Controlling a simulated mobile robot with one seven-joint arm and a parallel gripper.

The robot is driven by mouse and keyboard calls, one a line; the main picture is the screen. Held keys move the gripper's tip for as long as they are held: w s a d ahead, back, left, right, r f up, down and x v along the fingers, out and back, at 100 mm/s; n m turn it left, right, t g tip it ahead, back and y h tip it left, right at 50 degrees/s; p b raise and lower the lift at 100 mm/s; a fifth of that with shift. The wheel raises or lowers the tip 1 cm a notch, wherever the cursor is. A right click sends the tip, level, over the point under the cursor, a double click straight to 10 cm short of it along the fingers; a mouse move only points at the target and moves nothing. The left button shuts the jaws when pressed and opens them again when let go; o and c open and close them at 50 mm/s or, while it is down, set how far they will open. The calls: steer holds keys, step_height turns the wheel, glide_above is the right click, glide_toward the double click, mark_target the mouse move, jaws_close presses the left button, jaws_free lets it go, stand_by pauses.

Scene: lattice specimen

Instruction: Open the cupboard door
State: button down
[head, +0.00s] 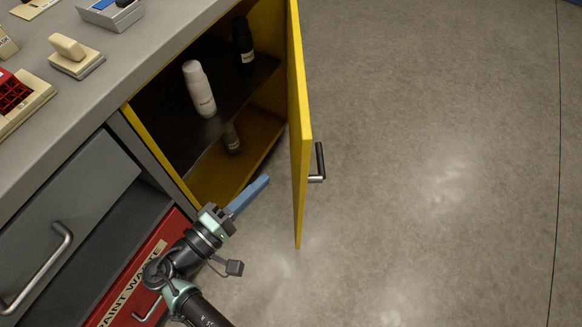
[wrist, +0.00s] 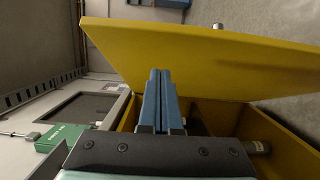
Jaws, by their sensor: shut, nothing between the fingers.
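The yellow cupboard door (head: 299,120) stands wide open in the head view, swung out from the cupboard, with its dark handle (head: 319,163) on the outer face. The open cupboard (head: 160,125) shows its shelf and several bottles inside. My gripper (head: 264,181) is in front of the opening, on the inner side of the door, low and apart from the handle. Its blue fingers are shut together and empty. In the wrist view the fingers (wrist: 160,82) point toward the inner face of the door (wrist: 200,55); whether they touch it I cannot tell.
A white bottle (head: 199,90) and a dark bottle (head: 243,40) stand on the shelf; another bottle (head: 231,139) is below. A grey drawer (head: 60,200) and a red paint waste bin (head: 150,265) are left of the cupboard. The floor (head: 430,150) right of the door is clear.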

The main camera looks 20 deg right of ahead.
steer(key=d, duration=0.7)
steer(key=shift+w+d+p, duration=0.2)
steer(key=shift+p, duration=0.25)
